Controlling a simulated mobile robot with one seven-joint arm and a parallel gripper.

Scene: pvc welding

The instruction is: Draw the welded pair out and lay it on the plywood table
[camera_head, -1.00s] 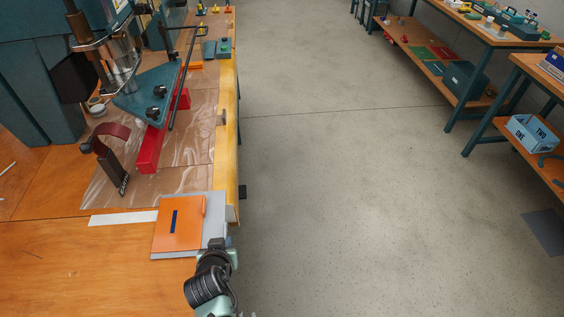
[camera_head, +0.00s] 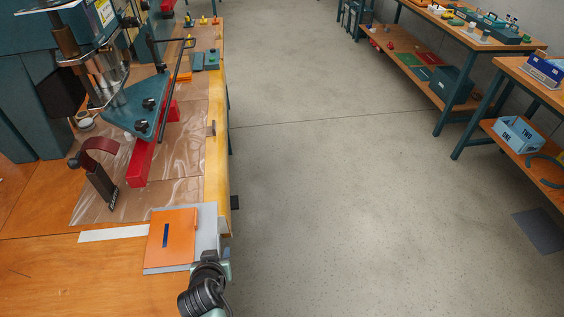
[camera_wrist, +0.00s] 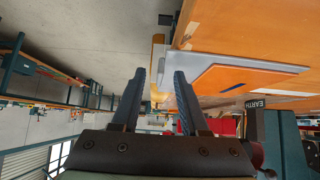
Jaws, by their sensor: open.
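An orange sheet (camera_head: 171,240) with a short dark blue strip lies over a larger grey sheet (camera_head: 209,222) at the right edge of the plywood table (camera_head: 60,275). Whether the two are joined cannot be seen. The orange sheet (camera_wrist: 238,82) and grey sheet (camera_wrist: 212,58) also show in the wrist view, to the right of my fingers. My gripper (camera_wrist: 160,80) is open and empty, its two dark fingers well apart. In the head view my wrist is beside the sheets' near right corner, and the fingertips are hard to make out.
A welding press with a teal plate (camera_head: 138,112) and red bar (camera_head: 151,150) stands over clear film (camera_head: 190,160). The floor (camera_head: 330,200) to the right is clear, up to shelved benches.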

